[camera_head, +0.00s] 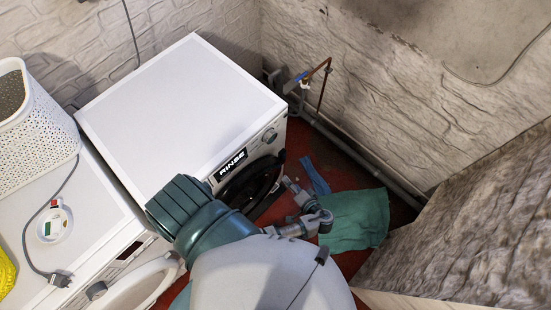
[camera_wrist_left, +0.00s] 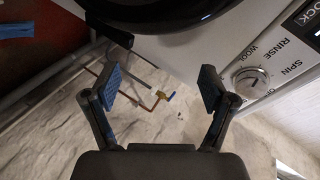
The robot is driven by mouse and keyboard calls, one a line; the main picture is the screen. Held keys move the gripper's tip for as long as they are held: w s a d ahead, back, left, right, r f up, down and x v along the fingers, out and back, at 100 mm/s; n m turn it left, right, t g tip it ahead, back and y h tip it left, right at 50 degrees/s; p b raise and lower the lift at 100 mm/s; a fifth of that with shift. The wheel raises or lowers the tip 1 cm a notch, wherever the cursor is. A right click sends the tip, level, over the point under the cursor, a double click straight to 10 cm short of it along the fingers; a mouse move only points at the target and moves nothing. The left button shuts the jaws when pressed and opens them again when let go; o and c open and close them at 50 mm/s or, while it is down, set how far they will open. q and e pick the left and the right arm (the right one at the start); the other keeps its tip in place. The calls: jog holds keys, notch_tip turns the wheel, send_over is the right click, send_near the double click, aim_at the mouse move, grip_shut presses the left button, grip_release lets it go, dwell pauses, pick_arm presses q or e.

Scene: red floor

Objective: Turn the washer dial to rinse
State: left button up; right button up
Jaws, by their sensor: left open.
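My grey arm links show below the dial in the head view. My right gripper is not in view.
The dark door (camera_head: 254,187) is below the panel. A second white machine (camera_head: 85,235) with a white basket (camera_head: 32,125) stands at left. Pipes (camera_head: 325,85) run along the right wall. A green cloth (camera_head: 358,218) lies on the red floor.

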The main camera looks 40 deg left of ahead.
pick_arm(q)
jog(key=s+a+f+m+g+h, duration=0.1)
jog(key=s+f+h, duration=0.4)
jog(key=f, duration=0.9)
jog(key=shift+s+m+g+h+p, duration=0.35)
jog(key=shift+s+m+g, duration=0.35)
jog(key=shift+s+m, duration=0.75)
jog(key=shift+s+a, duration=0.1)
